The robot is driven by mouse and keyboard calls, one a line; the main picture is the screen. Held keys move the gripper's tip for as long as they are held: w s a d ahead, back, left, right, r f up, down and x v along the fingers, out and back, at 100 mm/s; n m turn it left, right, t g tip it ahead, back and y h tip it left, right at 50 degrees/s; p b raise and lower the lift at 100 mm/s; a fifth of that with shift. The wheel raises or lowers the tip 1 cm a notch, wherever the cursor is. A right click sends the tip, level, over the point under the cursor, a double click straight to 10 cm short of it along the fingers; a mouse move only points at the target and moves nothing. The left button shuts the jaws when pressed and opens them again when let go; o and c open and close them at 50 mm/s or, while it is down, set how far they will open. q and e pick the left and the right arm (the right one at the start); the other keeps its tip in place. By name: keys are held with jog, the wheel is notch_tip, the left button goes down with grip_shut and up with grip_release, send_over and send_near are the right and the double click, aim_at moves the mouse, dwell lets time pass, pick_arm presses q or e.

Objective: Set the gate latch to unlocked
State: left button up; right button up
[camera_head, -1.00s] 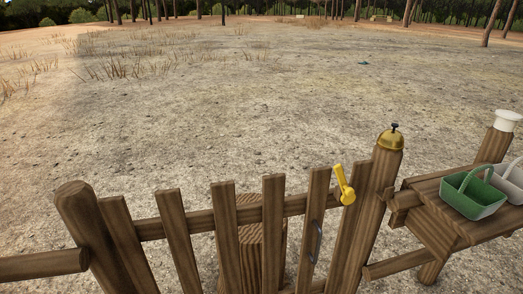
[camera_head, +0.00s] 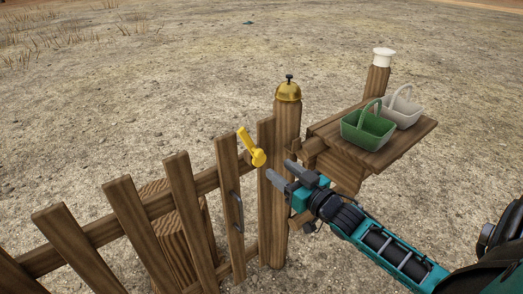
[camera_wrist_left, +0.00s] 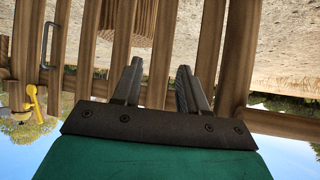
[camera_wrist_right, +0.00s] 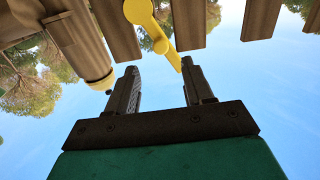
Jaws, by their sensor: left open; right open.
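The yellow gate latch (camera_head: 251,147) is a short lever on the top of the wooden gate (camera_head: 180,195), near the gate post (camera_head: 279,190). Its handle points up and slightly left in the head view. My right gripper (camera_head: 279,170) is open and empty, just right of the latch and apart from it in that view. In the right wrist view the latch (camera_wrist_right: 143,18) shows beyond the open fingers (camera_wrist_right: 159,66). My left gripper (camera_wrist_left: 160,65) is open and empty, facing the gate slats; the latch (camera_wrist_left: 33,103) shows at the left of that view.
A brass bell (camera_head: 288,91) tops the gate post. Right of it, a wooden shelf (camera_head: 395,148) carries a green basket (camera_head: 368,131) and a grey basket (camera_head: 403,112). A white-capped post (camera_head: 377,78) stands behind. A dark pull handle (camera_head: 238,212) is below the latch. A stump stands behind the gate.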

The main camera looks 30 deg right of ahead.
aim_at(261, 155)
jog(key=w, duration=0.4)
jog(key=w+b, duration=0.1)
jog(key=w, duration=0.2)
jog(key=w+a, duration=0.1)
jog(key=w, duration=0.3)
jog(key=shift+w, duration=0.3)
